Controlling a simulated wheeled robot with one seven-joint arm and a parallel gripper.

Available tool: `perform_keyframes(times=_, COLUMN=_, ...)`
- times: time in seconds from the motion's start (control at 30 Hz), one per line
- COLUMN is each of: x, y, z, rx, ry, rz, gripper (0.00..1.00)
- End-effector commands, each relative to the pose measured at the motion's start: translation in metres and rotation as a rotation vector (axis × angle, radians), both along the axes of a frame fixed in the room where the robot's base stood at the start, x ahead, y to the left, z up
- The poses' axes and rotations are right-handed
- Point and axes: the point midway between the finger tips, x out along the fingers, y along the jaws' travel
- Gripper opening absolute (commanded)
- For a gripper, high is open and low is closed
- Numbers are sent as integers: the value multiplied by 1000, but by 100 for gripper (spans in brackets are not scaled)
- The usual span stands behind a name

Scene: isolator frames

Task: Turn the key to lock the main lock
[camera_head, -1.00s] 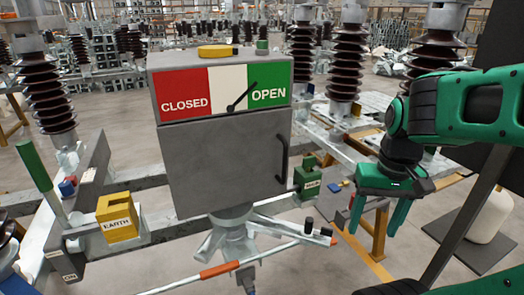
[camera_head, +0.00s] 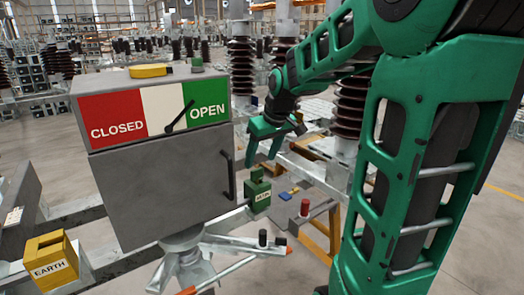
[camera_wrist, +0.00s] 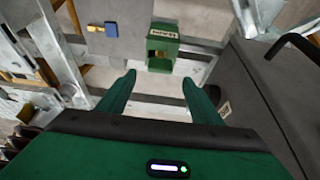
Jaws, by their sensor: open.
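The main lock (camera_head: 258,195) is a green box with a white label, at the right side of the grey cabinet below its handle. It also shows in the wrist view (camera_wrist: 163,50), ahead of the fingers at the top middle. A small green block sits on its top in the head view; I cannot tell whether this is the key. My gripper (camera_head: 264,150) is open and empty, pointing down just above the lock in the head view. In the wrist view, its two green fingers (camera_wrist: 158,78) are spread apart, with the lock beyond their tips.
The grey cabinet (camera_head: 160,185) has a CLOSED/OPEN panel (camera_head: 153,112), its pointer towards OPEN, and a dark handle (camera_head: 228,175). A yellow EARTH box (camera_head: 50,258) is at the lower left. A red knob (camera_head: 305,208) and small blue-and-yellow pieces (camera_head: 288,193) are right of the lock.

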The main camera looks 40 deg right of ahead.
Motion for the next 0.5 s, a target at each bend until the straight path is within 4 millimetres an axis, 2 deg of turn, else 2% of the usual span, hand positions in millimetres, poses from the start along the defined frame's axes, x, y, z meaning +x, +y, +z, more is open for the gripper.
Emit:
perform_keyframes(times=0.1, x=7, y=0, z=-21, rx=2, ry=5, rz=1, gripper=59)
perform_keyframes(times=0.3, x=18, y=0, z=-48, rx=1, ry=4, rz=-1, gripper=59)
perform_keyframes(times=0.5, x=24, y=-1, z=-62, rx=1, ry=2, rz=-2, gripper=59)
